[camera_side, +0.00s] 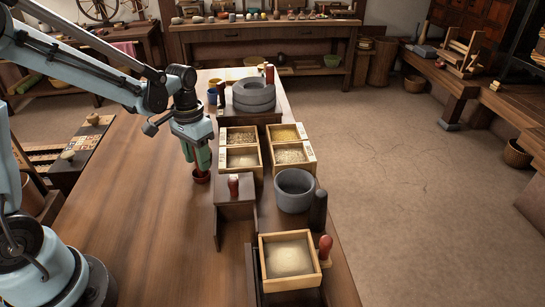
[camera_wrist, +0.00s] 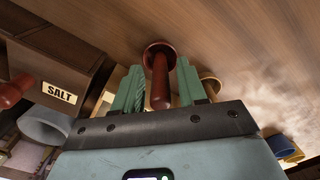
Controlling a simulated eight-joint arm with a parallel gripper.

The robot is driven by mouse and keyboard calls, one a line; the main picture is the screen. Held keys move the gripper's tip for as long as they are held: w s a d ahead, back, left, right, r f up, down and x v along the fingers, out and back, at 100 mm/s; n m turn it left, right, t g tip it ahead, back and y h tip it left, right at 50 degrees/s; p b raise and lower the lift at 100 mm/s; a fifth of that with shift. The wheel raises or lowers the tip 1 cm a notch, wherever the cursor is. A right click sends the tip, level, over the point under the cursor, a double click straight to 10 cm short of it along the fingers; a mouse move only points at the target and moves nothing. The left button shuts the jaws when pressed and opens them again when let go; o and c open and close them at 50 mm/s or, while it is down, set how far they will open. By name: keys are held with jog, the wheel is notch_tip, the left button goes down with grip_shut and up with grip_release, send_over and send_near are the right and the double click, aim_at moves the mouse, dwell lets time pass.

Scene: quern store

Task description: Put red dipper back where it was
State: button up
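A red-brown dipper (camera_side: 201,177) stands on the wooden table at the left of the dark box. In the wrist view its round cup (camera_wrist: 158,48) is on the table and its handle (camera_wrist: 160,82) rises toward the camera. My gripper (camera_side: 200,165) is directly above the dipper, pointing down. In the wrist view my gripper (camera_wrist: 160,88) has its green fingers on either side of the handle, with a gap showing on both sides. The handle is hidden in the side view.
A dark SALT box (camera_wrist: 60,78) with a red knob (camera_side: 233,183) stands close by. The table's left side is bare.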

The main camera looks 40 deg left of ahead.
jog(key=shift+r, duration=0.1)
notch_tip(320, 180, up, 12)
jog(key=shift+r, duration=0.1)
jog(key=shift+s+d, duration=0.25)
jog(key=s+d+f+t, duration=0.3)
jog(key=s+d+t, duration=0.3)
jog(key=s+t, duration=0.1)
jog(key=shift+d, duration=0.3)
dwell(0.4)
